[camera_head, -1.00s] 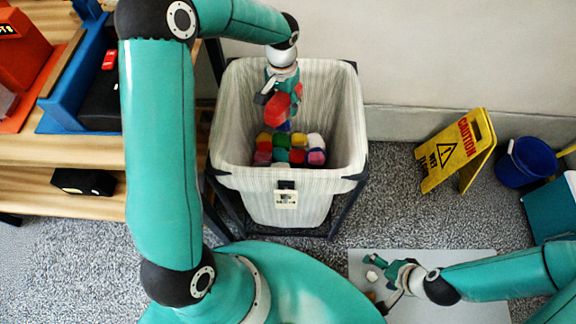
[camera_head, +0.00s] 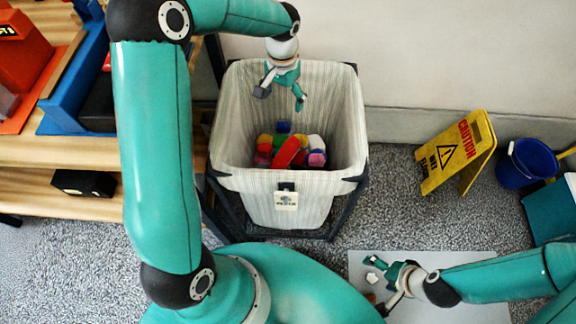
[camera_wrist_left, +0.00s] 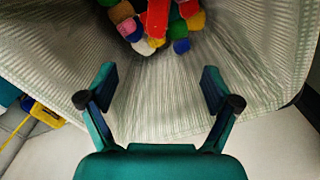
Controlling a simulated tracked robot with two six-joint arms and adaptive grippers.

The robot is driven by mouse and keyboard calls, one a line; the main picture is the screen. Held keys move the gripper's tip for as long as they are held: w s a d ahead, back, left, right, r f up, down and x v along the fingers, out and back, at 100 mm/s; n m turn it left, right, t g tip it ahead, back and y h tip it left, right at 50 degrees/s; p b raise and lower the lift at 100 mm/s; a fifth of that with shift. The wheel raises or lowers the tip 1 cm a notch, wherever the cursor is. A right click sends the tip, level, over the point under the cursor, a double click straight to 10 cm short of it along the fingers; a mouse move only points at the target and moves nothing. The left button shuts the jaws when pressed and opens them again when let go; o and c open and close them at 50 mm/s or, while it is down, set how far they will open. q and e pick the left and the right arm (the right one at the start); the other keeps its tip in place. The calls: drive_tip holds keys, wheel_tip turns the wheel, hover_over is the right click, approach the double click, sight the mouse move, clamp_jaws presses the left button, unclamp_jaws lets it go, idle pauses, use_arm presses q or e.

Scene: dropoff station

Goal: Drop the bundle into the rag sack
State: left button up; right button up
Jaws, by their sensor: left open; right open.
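The rag sack (camera_head: 345,115) is a striped, light-coloured liner in a dark frame, standing open at the centre of the head view. A red bundle (camera_head: 287,152) lies inside it on top of several coloured bundles. The red bundle also shows at the top of the left wrist view (camera_wrist_left: 157,18), apart from the fingers. My left gripper (camera_head: 281,92) is above the sack's opening, open and empty, pointing down. In the left wrist view its fingers (camera_wrist_left: 157,90) are spread with nothing between them. My right gripper (camera_head: 384,283) is open at the lower right, low over a light grey mat.
A small white item (camera_head: 372,277) lies by my right gripper on the grey mat (camera_head: 460,312). A yellow caution sign (camera_head: 455,152) and a blue bucket (camera_head: 527,163) stand at the right. A wooden shelf (camera_head: 40,150) with bins is at the left.

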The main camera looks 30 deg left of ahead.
use_arm(q)
wheel_tip(320, 180, up, 9)
drive_tip(key=shift+r, duration=0.15)
idle(0.6)
